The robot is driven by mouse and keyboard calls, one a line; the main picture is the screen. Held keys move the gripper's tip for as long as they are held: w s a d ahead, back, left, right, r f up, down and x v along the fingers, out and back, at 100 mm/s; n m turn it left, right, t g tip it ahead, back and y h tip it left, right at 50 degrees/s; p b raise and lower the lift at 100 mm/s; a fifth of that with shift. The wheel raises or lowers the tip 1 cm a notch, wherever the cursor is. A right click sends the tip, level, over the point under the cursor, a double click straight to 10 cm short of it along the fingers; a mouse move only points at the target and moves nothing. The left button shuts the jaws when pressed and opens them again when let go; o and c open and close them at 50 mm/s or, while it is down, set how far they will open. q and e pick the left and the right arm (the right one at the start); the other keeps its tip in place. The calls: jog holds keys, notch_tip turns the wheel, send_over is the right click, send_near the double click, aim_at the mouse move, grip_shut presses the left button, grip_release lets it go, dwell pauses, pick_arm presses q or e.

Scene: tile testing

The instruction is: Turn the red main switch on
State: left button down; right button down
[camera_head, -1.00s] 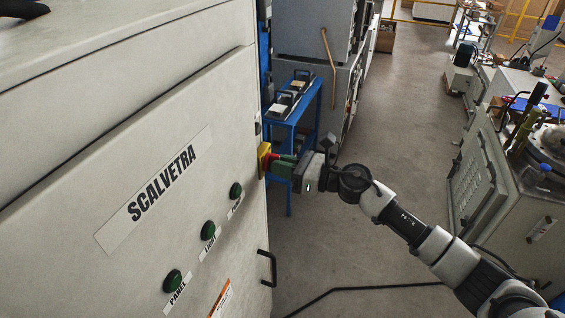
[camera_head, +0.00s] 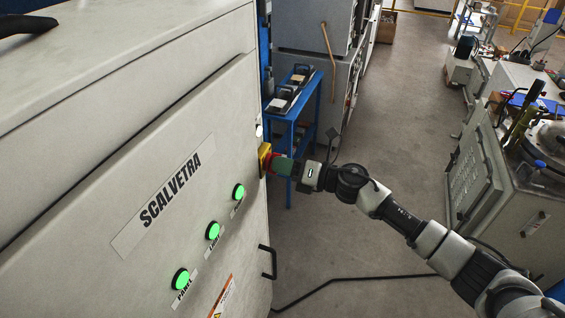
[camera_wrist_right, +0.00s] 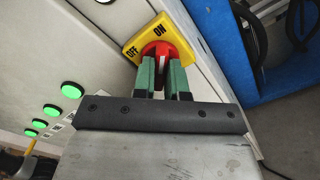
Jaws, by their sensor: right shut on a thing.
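The red main switch (camera_wrist_right: 158,50) sits on a yellow plate (camera_wrist_right: 178,28) marked OFF and ON on the side of the white SCALVETRA cabinet. In the head view, the switch (camera_head: 268,162) shows at the cabinet's right edge, partly hidden by my fingers. My right gripper (camera_wrist_right: 163,68) has its green fingers on either side of the switch's red handle and is shut on it. It also shows in the head view (camera_head: 276,164), reaching in from the right. The panel buttons glow bright green (camera_head: 213,231). My left gripper is not in view.
The white cabinet (camera_head: 75,180) fills the left side, with a black handle (camera_head: 268,262) low on its right edge. A blue stand (camera_head: 303,118) is behind the gripper. A dark cable (camera_head: 340,281) lies on the floor. Open floor separates the cabinet from the benches at right.

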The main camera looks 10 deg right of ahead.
dwell(0.5)
jog(key=c, duration=1.2)
grip_release()
jog(key=shift+o, duration=0.2)
jog(key=shift+d, duration=0.1)
jog(key=b+v, duration=0.3)
jog(key=v, duration=0.7)
jog(key=shift+s+d+b, duration=0.3)
jog(key=shift+b, duration=0.1)
